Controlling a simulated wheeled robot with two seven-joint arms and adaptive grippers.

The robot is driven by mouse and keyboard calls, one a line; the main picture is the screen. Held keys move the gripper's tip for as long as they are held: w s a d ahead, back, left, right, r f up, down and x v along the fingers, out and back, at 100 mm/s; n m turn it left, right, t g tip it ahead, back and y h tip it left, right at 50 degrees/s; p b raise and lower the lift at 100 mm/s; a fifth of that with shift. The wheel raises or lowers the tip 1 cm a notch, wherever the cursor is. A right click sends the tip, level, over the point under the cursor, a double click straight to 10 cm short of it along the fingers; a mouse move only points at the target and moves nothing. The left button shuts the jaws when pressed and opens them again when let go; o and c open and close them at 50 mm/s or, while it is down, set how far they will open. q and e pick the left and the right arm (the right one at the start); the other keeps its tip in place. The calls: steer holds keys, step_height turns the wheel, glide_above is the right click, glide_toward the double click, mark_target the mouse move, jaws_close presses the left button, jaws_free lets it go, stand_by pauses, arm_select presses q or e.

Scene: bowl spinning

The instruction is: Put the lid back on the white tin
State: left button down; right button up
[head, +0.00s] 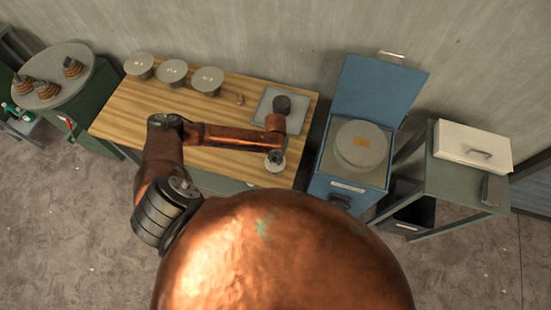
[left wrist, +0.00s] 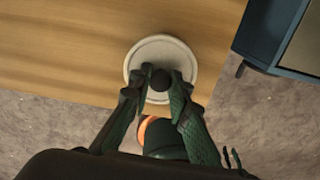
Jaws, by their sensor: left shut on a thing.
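A pale round lid (left wrist: 133,68) with a dark knob (left wrist: 160,80) shows in the left wrist view, over the front edge of the wooden table. My left gripper (left wrist: 157,88) is shut on the knob, one finger on each side. In the head view the lid (head: 275,167) shows just below my left gripper (head: 276,157). Whether a tin lies under the lid is hidden. I cannot single out the white tin for sure. My right gripper is in neither view.
Several round grey-topped containers (head: 172,72) line the back of the table (head: 130,105). A grey tray (head: 262,106) lies at its right. An open blue box (head: 347,187) holding a pale disc (head: 361,146) and a white box (head: 472,146) stand farther right.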

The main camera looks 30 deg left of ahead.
arm_select(q)
steer(key=c, duration=1.7)
jaws_free()
steer(key=shift+c, duration=0.2)
steer(key=shift+o, duration=0.7)
steer(key=o, duration=0.4)
steer(key=shift+c, duration=0.2)
steer(key=shift+r+p, duration=3.55)
steer(key=shift+p, duration=0.05)
steer(key=shift+c, duration=0.4)
